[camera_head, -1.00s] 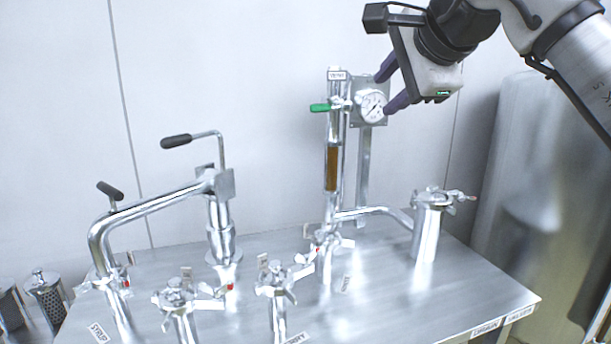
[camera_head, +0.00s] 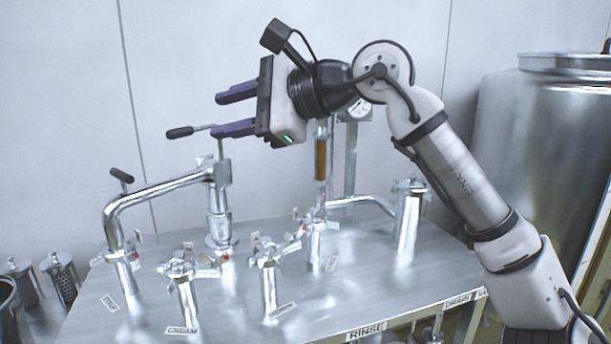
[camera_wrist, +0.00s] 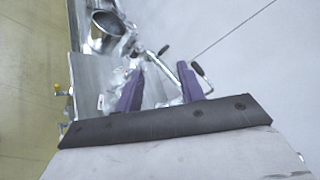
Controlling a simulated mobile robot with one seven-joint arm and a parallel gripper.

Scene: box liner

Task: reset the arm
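My gripper (camera_head: 217,115) is raised above the steel table in the head view, with its two purple fingers pointing left. The fingers are spread apart and nothing is between them. The lower finger lies in front of the black-handled lever (camera_head: 182,132) in the picture; I cannot tell whether they touch. In the wrist view my gripper (camera_wrist: 160,68) also shows its fingers apart, with the table and pipework beyond them. My arm reaches in from the lower right and hides part of the sight-glass pipe and gauge (camera_head: 358,112).
The steel table (camera_head: 345,290) carries several upright pipe fittings with clamps, including one labelled cream (camera_head: 185,295). A bent pipe (camera_head: 150,195) stands at the left and a capped cylinder (camera_head: 408,215) at the right. A large steel tank (camera_head: 560,150) stands behind on the right.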

